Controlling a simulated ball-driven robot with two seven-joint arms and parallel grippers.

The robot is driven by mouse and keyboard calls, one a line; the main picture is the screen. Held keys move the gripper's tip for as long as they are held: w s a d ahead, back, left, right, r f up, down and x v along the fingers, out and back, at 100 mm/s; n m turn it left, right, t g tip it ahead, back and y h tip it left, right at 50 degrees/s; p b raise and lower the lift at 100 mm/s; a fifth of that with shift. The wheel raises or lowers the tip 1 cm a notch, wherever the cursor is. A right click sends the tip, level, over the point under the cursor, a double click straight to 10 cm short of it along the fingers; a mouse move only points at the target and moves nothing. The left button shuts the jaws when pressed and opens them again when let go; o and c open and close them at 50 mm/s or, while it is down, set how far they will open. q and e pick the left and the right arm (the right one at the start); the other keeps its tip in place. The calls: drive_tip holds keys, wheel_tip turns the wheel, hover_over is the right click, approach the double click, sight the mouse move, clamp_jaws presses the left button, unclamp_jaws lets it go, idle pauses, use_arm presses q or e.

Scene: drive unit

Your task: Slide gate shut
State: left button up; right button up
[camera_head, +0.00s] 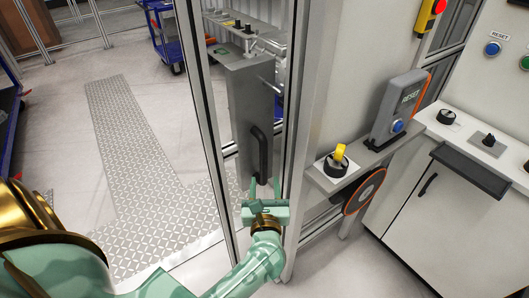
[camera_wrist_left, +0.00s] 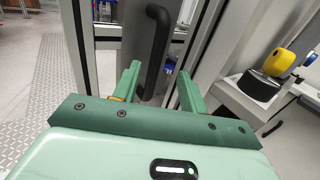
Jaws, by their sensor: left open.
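The gate (camera_head: 210,120) appears as a tall aluminium-framed panel in the middle of the head view. A black vertical bar handle (camera_head: 262,152) shows against a grey upright surface near its right side. In the left wrist view the handle (camera_wrist_left: 154,50) stands upright just beyond the fingers. My left gripper (camera_head: 264,187) is open, its two fingers pointing at the lower end of the handle. In the left wrist view the gripper (camera_wrist_left: 160,85) has the handle's lower end between its finger lines, apparently still ahead of the tips. I cannot tell how far the gate stands open. My right gripper is out of view.
Right of the frame post (camera_head: 302,130) is a ledge with a yellow-handled switch (camera_head: 338,158) and a grey RESET box (camera_head: 398,105). A white cabinet (camera_head: 430,200) stands further right. A blue cart (camera_head: 165,35) stands behind.

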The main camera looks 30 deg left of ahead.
sight(263, 155)
use_arm(q)
drive_tip(key=x, duration=1.3)
drive_tip(key=shift+s, duration=0.1)
clamp_jaws()
